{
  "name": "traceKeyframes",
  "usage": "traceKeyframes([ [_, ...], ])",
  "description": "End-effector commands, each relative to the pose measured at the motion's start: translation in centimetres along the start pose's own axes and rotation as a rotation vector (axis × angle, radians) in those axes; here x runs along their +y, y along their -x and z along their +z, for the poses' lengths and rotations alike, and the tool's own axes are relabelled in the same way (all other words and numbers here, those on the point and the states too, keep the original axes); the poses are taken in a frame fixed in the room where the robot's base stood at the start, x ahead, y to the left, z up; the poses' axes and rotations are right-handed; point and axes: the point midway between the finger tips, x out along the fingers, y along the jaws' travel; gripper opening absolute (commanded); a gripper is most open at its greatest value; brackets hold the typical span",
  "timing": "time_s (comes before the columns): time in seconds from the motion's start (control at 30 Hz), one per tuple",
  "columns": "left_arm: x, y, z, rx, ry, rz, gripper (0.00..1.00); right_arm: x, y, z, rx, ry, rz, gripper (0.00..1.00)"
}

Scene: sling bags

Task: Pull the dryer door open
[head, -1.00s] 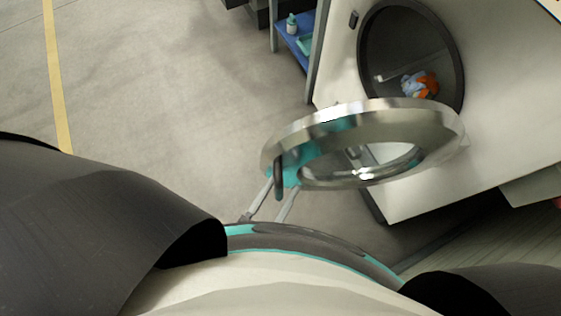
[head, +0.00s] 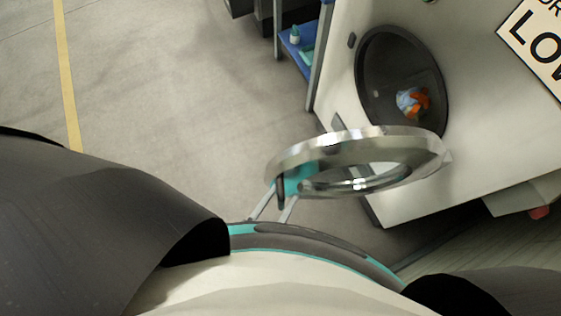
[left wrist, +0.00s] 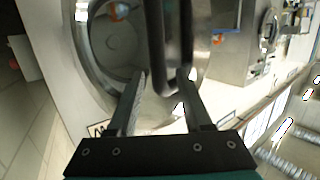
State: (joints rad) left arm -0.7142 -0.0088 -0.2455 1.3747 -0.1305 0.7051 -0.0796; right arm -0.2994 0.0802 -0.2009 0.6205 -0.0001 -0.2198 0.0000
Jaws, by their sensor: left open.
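The dryer door (head: 345,148), a shiny metal ring with a glass middle, stands swung out from the dryer's round opening (head: 385,100). Its dark bar handle (head: 281,192) is at the door's left edge. My left gripper (head: 273,201) reaches up to the handle from below. In the left wrist view, the handle (left wrist: 156,50) runs up from between the tips of my left gripper (left wrist: 164,80). The fingers are apart, and I cannot tell whether either touches it. My right gripper is not in view.
The dryer's pale front (head: 480,130) fills the right side. Orange and light-blue cloth (head: 412,101) lies in the drum. A blue shelf (head: 299,42) with a bottle stands at the back. The floor (head: 170,90) to the left is clear.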

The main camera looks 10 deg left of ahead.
Motion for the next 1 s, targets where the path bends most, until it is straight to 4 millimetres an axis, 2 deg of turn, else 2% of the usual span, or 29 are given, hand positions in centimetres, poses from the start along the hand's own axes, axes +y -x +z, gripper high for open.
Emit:
traceKeyframes([
  [0.03, -0.2, -0.4, -5.8, 0.194, -0.009, -0.012, 0.52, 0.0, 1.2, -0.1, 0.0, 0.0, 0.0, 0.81],
  [1.0, -0.1, 1.7, -15.5, 0.177, -0.005, -0.011, 0.52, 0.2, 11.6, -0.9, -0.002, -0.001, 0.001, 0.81],
])
